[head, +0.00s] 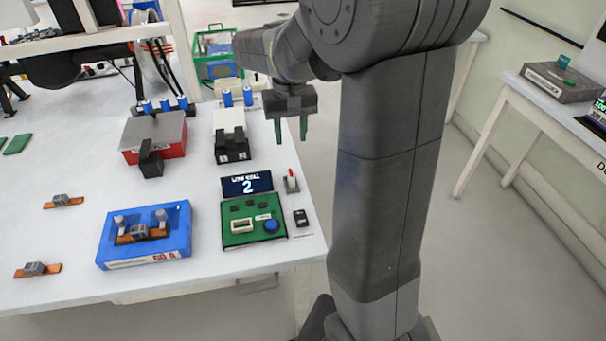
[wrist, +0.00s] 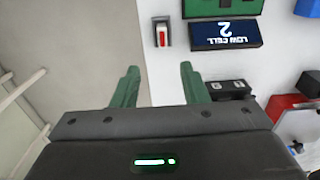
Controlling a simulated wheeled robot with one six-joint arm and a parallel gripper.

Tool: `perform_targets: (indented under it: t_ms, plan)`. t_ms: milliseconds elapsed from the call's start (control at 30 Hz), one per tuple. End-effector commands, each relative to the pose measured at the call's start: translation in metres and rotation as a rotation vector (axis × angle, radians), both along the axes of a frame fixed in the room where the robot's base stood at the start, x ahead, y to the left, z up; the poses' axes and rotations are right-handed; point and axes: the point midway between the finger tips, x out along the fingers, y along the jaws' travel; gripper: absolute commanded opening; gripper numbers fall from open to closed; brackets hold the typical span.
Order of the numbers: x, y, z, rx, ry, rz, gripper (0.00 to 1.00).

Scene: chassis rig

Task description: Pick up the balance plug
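No part is plainly marked as the balance plug. A small black block (head: 301,218) lies on the white table just right of the green tester board (head: 240,236); it may be the plug, but I cannot tell. My gripper (head: 291,131) hangs above the table's right edge, beyond the board and display. Its two green fingers point down, apart and empty. The wrist view shows a clear gap between the fingers of my gripper (wrist: 159,82), with the table edge and floor beneath.
A red-tipped switch (head: 291,181) stands beside the "LOW CELL 2" display (head: 247,185). A blue tray (head: 181,225) holds a copper strip. A red box (head: 164,139) and a black-and-white holder (head: 230,142) stand farther back. Blue cells (head: 237,97) stand behind them.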

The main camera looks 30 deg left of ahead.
Motion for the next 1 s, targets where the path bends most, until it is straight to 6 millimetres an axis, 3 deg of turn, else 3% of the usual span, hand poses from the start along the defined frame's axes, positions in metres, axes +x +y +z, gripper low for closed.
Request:
perform_targets:
  t_ms: [300, 567, 833, 1000]
  plan:
    - [-0.001, -0.001, -0.061, -0.004, 0.003, -0.001, 0.40]
    - [-0.001, -0.001, -0.081, -0.003, 0.002, -0.001, 0.40]
    - [-0.005, -0.001, -0.120, -0.004, 0.003, -0.001, 0.40]
    - [-0.004, 0.000, -0.126, -0.001, 0.001, -0.001, 0.40]
